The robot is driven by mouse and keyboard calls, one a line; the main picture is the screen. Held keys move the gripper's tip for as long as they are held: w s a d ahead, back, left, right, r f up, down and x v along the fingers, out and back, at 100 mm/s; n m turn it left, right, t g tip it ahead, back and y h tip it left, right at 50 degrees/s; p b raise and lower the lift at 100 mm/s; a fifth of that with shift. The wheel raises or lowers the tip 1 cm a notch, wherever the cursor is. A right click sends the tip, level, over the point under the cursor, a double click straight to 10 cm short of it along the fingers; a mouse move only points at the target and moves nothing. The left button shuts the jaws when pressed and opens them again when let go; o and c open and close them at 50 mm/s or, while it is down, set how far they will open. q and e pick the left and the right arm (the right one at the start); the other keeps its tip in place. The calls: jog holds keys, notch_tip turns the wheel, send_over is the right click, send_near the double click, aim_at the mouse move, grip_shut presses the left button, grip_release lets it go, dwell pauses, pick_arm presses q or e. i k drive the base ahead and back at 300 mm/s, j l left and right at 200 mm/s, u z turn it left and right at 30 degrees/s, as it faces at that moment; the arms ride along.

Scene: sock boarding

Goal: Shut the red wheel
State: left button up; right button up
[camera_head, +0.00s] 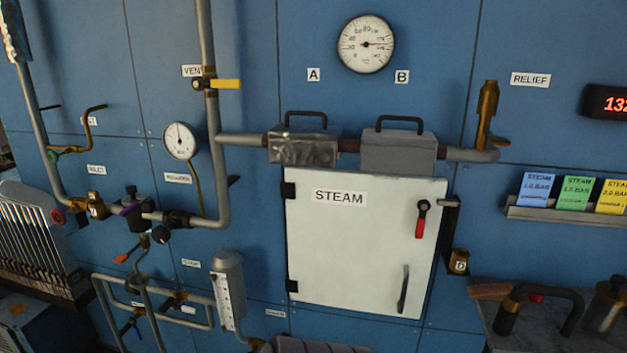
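A small red wheel (57,216) shows at the left. It sits at the left end of a brass valve (97,206), by the foot of a grey pipe that comes down from the upper left. I cannot tell from this view how far the wheel is turned. Neither of my grippers is in view, and nothing covers the wheel.
A grey slatted unit (35,245) stands close below the wheel. A purple-ringed regulator (131,208) and a small gauge (181,141) are to its right. A white STEAM cabinet (360,260) with a red-handled lever (421,220) is shut on the blue wall.

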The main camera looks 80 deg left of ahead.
aim_at(61, 216)
jog(key=u, duration=4.2)
jog(key=z, duration=0.45)
jog(key=i+j+z, duration=0.15)
jog(key=j+z, duration=0.15)
jog(key=i+j+z, duration=0.15)
jog(key=j+z, duration=0.45)
jog(key=j, duration=0.2)
jog(key=i, duration=0.05)
